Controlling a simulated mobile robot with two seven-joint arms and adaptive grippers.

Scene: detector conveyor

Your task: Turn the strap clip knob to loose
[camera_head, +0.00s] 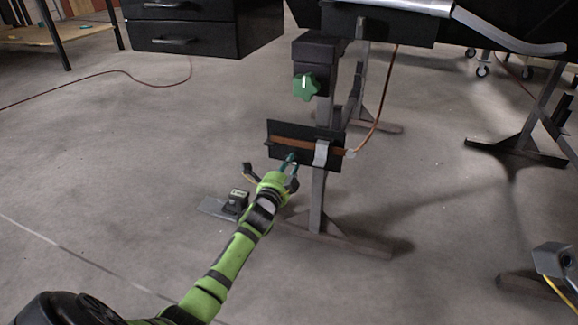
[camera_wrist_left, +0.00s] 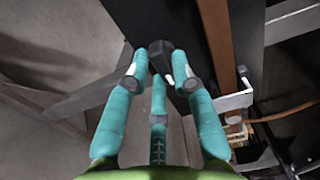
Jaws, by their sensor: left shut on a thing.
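The strap clip knob is a small black knob (camera_wrist_left: 160,54) in the left wrist view, between my teal fingertips, with a white mark beside it. In the head view it is hidden behind my left gripper (camera_head: 291,164). That gripper is at the lower edge of a black plate (camera_head: 274,152). A brown strap (camera_head: 285,143) runs along the plate under a pale metal clip (camera_head: 321,154); the strap (camera_wrist_left: 217,40) and clip (camera_wrist_left: 236,101) also show in the left wrist view. My left gripper (camera_wrist_left: 162,66) is shut on the knob.
A green star-shaped knob (camera_head: 306,87) sits on the dark block above the plate. A metal stand leg (camera_head: 318,200) and its foot are just behind my left gripper. Open floor lies around.

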